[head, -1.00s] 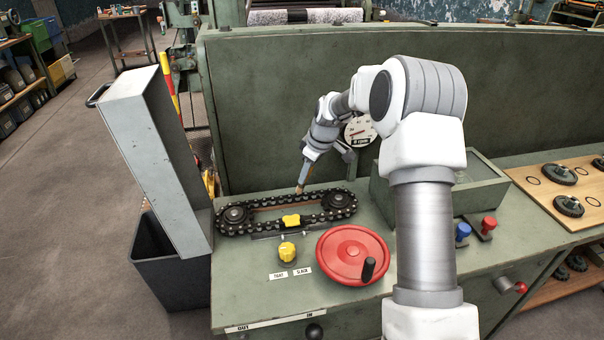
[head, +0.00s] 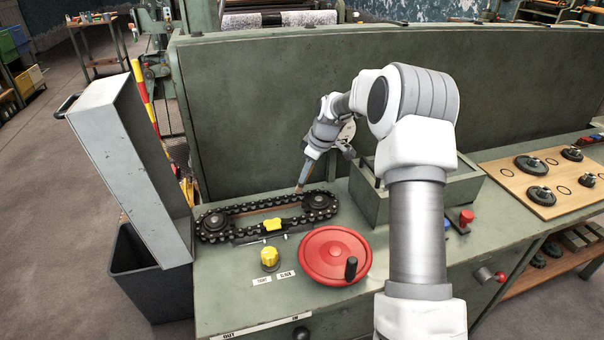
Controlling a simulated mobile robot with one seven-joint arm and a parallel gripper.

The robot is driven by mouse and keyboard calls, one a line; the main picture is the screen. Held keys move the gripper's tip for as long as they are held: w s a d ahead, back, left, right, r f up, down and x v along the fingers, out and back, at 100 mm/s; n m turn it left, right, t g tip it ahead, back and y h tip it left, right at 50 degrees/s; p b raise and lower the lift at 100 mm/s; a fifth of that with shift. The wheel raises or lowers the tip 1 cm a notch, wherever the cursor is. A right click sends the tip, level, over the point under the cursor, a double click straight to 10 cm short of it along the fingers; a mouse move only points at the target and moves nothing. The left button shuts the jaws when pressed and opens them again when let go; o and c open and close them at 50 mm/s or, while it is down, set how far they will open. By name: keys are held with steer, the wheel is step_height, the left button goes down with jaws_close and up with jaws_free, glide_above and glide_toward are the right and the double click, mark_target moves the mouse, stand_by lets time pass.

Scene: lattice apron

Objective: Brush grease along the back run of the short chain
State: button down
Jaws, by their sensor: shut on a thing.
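The short chain (head: 237,234) is a dark loop around two sprockets on the green machine top, with its back run on the far side. My gripper (head: 311,165) is shut on a slim brush (head: 302,181) that points down. The brush tip is at the right part of the back run, close to the right sprocket (head: 320,200). I cannot tell whether the bristles touch the chain. Grease on the links is too small to make out.
A yellow block (head: 273,225) sits by the front run, with a yellow knob (head: 269,258) before it. A red handwheel (head: 335,255) stands front right. A green open box (head: 432,190) is to the right. A tilted grey cover (head: 130,165) stands left, above a dark bin (head: 150,275).

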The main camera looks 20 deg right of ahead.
steer(key=a+b, duration=0.1)
steer(key=a, duration=2)
steer(key=shift+a+f, duration=0.15)
stand_by(1.4)
steer(key=shift+s, duration=0.1)
step_height(320, 180, up, 6)
steer(key=p, duration=0.3)
steer(key=shift+p, duration=0.3)
step_height(320, 180, up, 3)
steer(key=shift+r+p, duration=0.1)
steer(key=shift+p, duration=0.95)
steer(key=shift+f, duration=0.2)
